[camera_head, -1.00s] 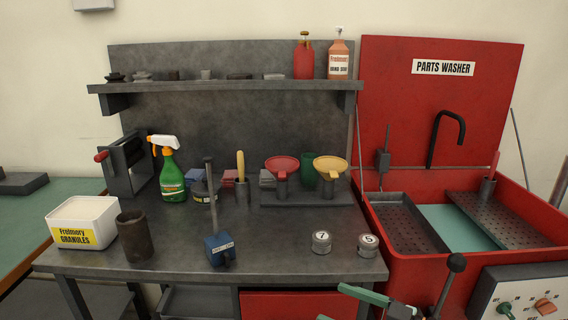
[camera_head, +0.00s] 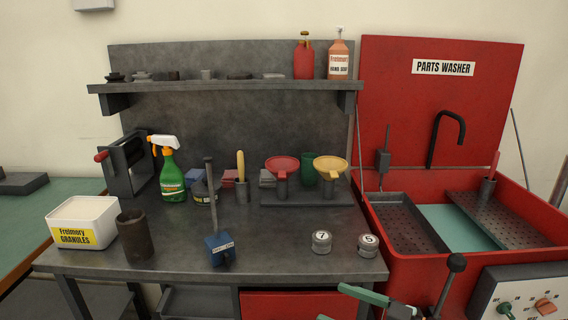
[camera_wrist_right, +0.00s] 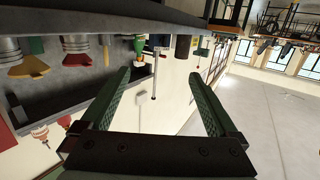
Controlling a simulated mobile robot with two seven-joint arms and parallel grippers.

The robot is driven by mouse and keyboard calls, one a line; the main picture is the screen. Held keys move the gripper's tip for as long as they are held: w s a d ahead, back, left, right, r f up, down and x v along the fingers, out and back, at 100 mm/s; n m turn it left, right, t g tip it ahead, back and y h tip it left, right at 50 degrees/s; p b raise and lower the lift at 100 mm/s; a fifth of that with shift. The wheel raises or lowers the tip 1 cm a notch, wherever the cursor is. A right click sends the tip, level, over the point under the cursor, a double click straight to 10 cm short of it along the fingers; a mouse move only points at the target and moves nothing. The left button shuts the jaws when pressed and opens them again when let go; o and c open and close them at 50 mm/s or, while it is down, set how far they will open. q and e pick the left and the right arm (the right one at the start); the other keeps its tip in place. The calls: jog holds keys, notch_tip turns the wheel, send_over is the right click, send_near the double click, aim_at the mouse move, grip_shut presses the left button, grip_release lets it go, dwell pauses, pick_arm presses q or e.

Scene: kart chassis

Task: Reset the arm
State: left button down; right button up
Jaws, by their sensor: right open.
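My right gripper (camera_wrist_right: 165,78) is open and empty in the right wrist view, with its two green fingers spread apart. That view is upside down, with the bench along the top. In the head view, green finger parts of the right gripper (camera_head: 332,302) show at the bottom edge, in front of the bench's right end and clear of the objects on the bench. Most of the right arm is out of the picture. My left gripper is not in view.
The grey bench (camera_head: 290,240) carries a granules box (camera_head: 83,222), a dark cup (camera_head: 134,236), a blue block with a rod (camera_head: 219,249), a spray bottle (camera_head: 171,178), two funnels and two numbered cans (camera_head: 321,241). The red parts washer (camera_head: 400,263) stands at right. The bench's front middle has free room.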

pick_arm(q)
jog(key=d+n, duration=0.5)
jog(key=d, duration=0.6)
pick_arm(e)
jog(key=s+f+m+h, duration=0.2)
jog(key=s+f+h, duration=0.1)
jog(key=f, duration=0.5)
jog(key=s+f+m+h, duration=0.2)
jog(key=s+f+m, duration=0.1)
jog(key=f, duration=0.5)
jog(key=s+d+f+m+h, duration=0.3)
jog(key=s+f+h, duration=0.2)
jog(key=s+f, duration=0.65)
pick_arm(q)
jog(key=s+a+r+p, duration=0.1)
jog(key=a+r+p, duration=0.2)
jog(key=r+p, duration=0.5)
jog(key=p, duration=0.2)
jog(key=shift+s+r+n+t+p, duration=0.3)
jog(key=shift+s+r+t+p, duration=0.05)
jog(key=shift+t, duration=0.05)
pick_arm(e)
jog(key=s+d+r+m+h, duration=0.1)
jog(key=s+d+r, duration=0.1)
jog(key=r, duration=0.6)
jog(key=shift+s+d+r+h, duration=0.2)
jog(key=shift+d+r+h, duration=0.15)
jog(key=shift+d, duration=0.15)
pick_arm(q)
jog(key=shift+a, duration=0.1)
